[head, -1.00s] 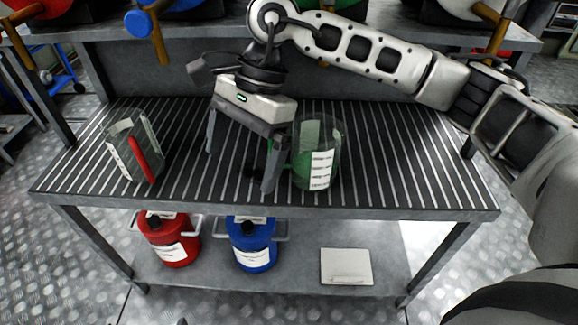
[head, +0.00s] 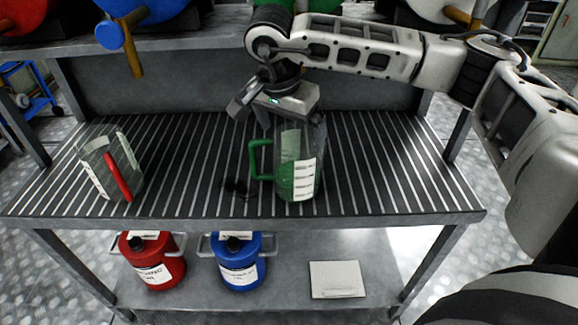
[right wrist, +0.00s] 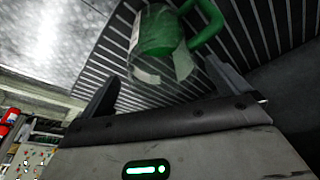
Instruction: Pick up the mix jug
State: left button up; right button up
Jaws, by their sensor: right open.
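A clear jug with a green handle and green lower part (head: 297,180) stands upright on the slatted bench top, right of centre, its handle toward the left. A second clear jug with a red handle (head: 110,165) stands at the bench's left. Neither has a readable name. My right gripper (head: 288,120) is open, at the far side of the green-handled jug near rim height; the jug hides part of its fingers. In the right wrist view the green-handled jug (right wrist: 160,35) lies beyond the open fingers (right wrist: 165,85), with nothing between them. My left gripper is not in view.
The slatted bench (head: 400,190) is clear right of the jug. A small dark item (head: 236,186) lies left of it. A red can (head: 150,262), a blue can (head: 238,262) and a pale flat item (head: 336,280) sit on the lower shelf. Drums line a raised shelf behind.

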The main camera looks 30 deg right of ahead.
aim_at(294, 145)
jog(key=x, duration=0.5)
jog(key=shift+f, duration=0.35)
jog(key=shift+r, duration=0.1)
jog(key=c, duration=1.5)
jog(key=shift+o, duration=0.2)
